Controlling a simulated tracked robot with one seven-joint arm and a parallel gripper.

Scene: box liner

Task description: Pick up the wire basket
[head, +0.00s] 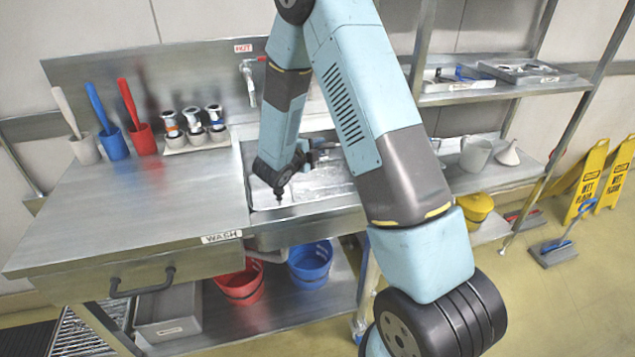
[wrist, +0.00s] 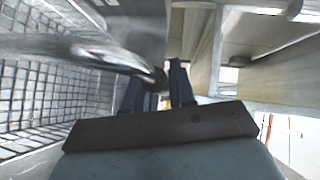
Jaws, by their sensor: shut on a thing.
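The wire basket (wrist: 40,100) shows as grey metal mesh at the left of the wrist view. A thick, blurred metal bar (wrist: 105,52) runs from the left to my fingers. My gripper (wrist: 157,85) is shut, with its two dark fingers around the end of this bar, which looks like part of the basket. The exact contact is hidden behind the dark plate of my gripper. In the head view my arm reaches down into the sink (head: 315,209). I cannot make out the basket clearly there.
The steel bench (head: 130,215) left of the sink holds several coloured cups with tools. A tap (head: 248,80) is on the wall behind. Red (head: 240,285) and blue (head: 311,265) buckets stand below. Steel shelves (head: 500,95) and yellow wet-floor signs (head: 590,180) are at the right.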

